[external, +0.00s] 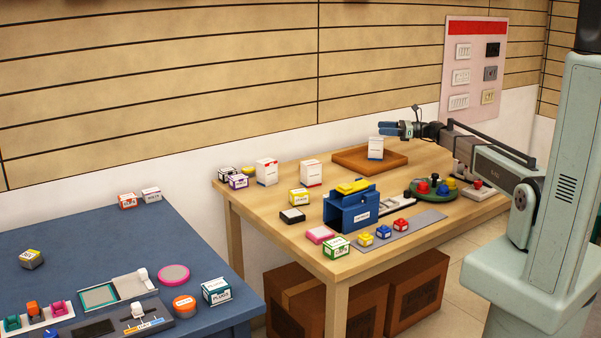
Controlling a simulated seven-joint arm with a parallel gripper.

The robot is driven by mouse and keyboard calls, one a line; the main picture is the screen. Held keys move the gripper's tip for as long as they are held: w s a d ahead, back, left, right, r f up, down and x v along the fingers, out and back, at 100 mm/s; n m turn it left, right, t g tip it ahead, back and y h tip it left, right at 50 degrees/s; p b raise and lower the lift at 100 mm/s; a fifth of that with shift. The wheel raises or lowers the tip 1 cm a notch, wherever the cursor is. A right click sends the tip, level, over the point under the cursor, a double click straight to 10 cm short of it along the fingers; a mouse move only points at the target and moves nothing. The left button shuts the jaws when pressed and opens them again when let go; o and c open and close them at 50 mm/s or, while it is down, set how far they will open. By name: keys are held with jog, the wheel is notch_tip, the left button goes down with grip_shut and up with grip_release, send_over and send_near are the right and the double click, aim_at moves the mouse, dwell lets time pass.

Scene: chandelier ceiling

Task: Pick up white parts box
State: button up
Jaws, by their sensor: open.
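Three white boxes with printed labels stand upright on the wooden table. One white box (266,172) is near the back left, and a second white box (311,174) is to its right. A third white box (375,147) stands in the brown tray (349,158). I cannot tell which one is the parts box. My gripper (384,129) has blue fingers pointing left. It is open and looks empty, and it appears just above the white box in the tray. Its height and depth relative to that box are unclear.
A blue holder (352,208) with a yellow item on top stands mid-table. A green round tray (433,190) with coloured knobs is to the right. Several small boxes crowd the front and left edges. A blue table (80,235) stands at left, and a pegboard-like panel (473,65) hangs behind.

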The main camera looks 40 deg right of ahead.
jog(key=s+a+n+g+y, duration=0.2)
jog(key=a+n+g+y, duration=0.6)
jog(key=a, duration=1.9)
jog(key=g+h, duration=0.2)
jog(key=h, duration=0.1)
send_near(304, 164)
jog(key=d, duration=0.3)
jog(key=shift+w+d+r+m, duration=0.15)
jog(key=shift+r+m, duration=0.2)
jog(key=shift+m, duration=0.05)
jog(key=shift+f, duration=0.45)
jog(key=shift+w+a+r, duration=0.1)
jog(key=shift+w+a, duration=0.05)
jog(key=shift+a, duration=1.85)
jog(key=shift+w+a+r, duration=0.1)
jog(key=shift+w+a, duration=0.1)
jog(key=shift+a, duration=1.8)
jog(key=shift+w+a, duration=0.15)
jog(key=shift+a, duration=1.8)
jog(key=c, duration=1.1)
